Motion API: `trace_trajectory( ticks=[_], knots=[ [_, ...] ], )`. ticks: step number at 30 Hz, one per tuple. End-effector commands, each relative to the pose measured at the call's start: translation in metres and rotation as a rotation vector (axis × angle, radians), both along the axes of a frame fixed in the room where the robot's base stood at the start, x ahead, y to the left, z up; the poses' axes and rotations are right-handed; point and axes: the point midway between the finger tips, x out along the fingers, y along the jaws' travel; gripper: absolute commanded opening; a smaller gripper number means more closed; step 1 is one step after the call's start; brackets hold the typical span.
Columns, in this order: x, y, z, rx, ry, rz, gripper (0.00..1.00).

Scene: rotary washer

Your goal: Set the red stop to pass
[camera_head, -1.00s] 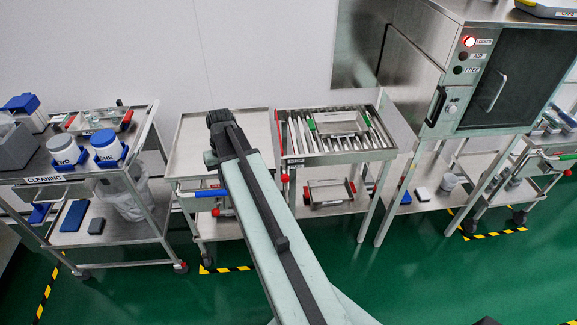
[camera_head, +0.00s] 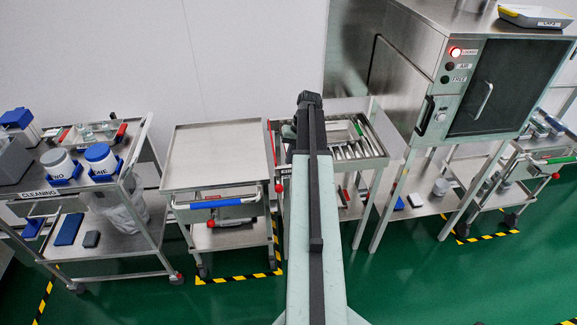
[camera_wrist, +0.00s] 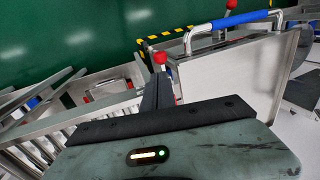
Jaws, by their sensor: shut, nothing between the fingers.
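A red ball knob (camera_head: 279,187) sits at the front left corner of the roller table (camera_head: 375,160). In the wrist view a red ball knob (camera_wrist: 160,58) stands on a short stem just beyond the tips of my gripper (camera_wrist: 158,80). I cannot tell whether the fingertips touch it. The dark fingers are together with nothing between them. A second red knob (camera_wrist: 231,4) shows at the top of the wrist view, near a blue handle. In the head view my arm hides part of the roller table, and the fingertips cannot be made out.
A steel cart with a blue handle (camera_head: 215,202) stands left of the roller table. The cleaning cart (camera_head: 40,193) is farther left. A washer cabinet (camera_head: 430,65) with a lit red lamp (camera_head: 456,52) stands at right. Green floor (camera_head: 150,300) is open in front.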

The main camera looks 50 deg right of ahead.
Motion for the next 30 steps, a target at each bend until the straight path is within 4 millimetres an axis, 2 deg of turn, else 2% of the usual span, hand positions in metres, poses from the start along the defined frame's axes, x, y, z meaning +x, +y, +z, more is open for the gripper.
trace_trajectory(
  ticks=[1, 16, 20, 30],
  knots=[
    [0.001, 0.002, -0.015, 0.0, 0.0, 0.001, 0.0],
    [0.019, 0.022, -0.115, 0.0, 0.0, 0.002, 0.0],
    [0.022, 0.026, -0.125, 0.0, 0.0, 0.002, 0.0],
    [0.022, 0.026, -0.123, 0.0, 0.0, 0.002, 0.0]
  ],
)
